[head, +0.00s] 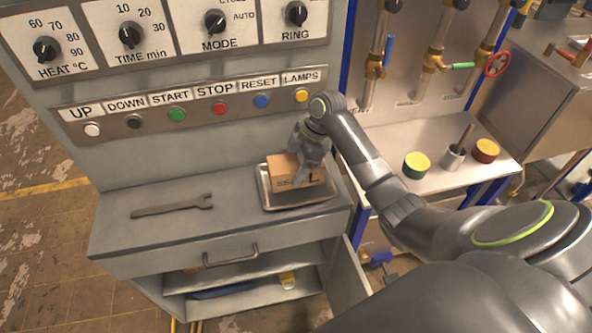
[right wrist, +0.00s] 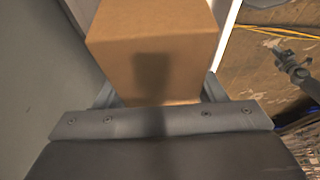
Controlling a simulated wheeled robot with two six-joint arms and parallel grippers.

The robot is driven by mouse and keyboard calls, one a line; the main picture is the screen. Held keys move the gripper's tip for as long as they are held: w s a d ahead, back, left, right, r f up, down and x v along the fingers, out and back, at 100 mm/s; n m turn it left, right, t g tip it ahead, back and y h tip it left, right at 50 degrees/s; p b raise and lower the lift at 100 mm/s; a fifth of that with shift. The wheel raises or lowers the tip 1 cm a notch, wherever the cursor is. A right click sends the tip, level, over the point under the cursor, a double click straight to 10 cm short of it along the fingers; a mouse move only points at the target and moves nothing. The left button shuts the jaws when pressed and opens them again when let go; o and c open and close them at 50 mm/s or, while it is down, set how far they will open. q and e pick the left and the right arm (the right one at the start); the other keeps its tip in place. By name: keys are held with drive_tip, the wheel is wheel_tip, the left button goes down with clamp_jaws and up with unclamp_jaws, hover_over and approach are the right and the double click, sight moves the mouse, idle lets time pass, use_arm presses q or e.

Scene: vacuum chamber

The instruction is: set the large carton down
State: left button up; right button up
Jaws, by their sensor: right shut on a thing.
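My left gripper does not show in the head view.
A wrench (head: 172,207) lies on the cabinet top, left of the tray. The control panel (head: 190,110) with knobs and buttons rises behind. Below are a drawer handle (head: 230,256) and an open shelf. Green and yellow round containers (head: 417,165) stand on the bench at right.

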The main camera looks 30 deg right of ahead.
wheel_tip(320, 180, down, 2)
drive_tip(key=shift+f, duration=0.2)
drive_tip(key=shift+s+a, duration=0.1)
drive_tip(key=shift+a, duration=0.05)
drive_tip(key=shift+f, duration=0.25)
drive_tip(key=o, duration=1)
drive_tip(key=shift+o, duration=0.2)
drive_tip(key=shift+r, duration=0.1)
drive_tip(key=b+v, duration=0.2)
drive_tip(key=v, duration=0.9)
drive_tip(key=shift+r+b, duration=0.35)
drive_tip(key=shift+r, duration=0.25)
